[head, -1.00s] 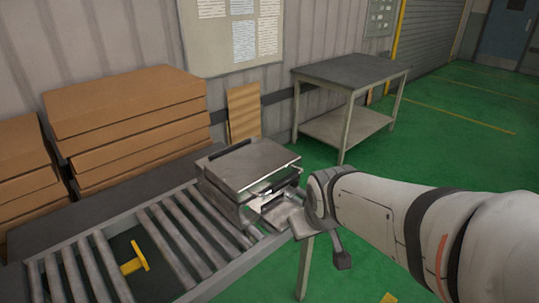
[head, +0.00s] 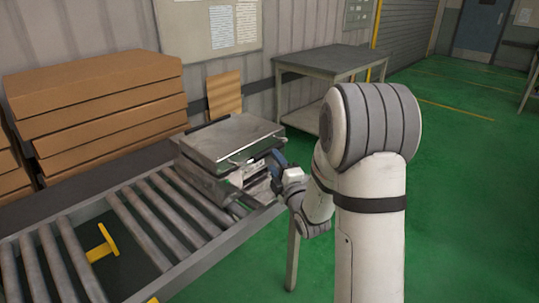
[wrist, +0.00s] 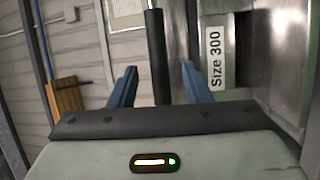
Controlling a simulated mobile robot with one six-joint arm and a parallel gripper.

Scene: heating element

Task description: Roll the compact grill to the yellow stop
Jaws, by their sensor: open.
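The compact grill (head: 232,140) is a boxy steel appliance with a flat lid. It sits at the right end of the roller conveyor. The yellow stop (head: 103,245) stands in a gap between rollers, left of and nearer than the grill. My gripper (head: 279,160) is at the grill's right front side, partly hidden by my arm. In the wrist view, its two blue fingers (wrist: 160,82) are open on either side of a dark upright bar (wrist: 155,50), apart from it in the picture. The grill's steel face with a "Size 300" label (wrist: 215,58) is right of the bar.
The roller conveyor (head: 215,262) has a grey side rail. Stacked brown boxes (head: 95,105) stand behind it at the left. A grey worktable (head: 335,60) stands against the back wall. Open green floor (head: 455,150) lies to the right.

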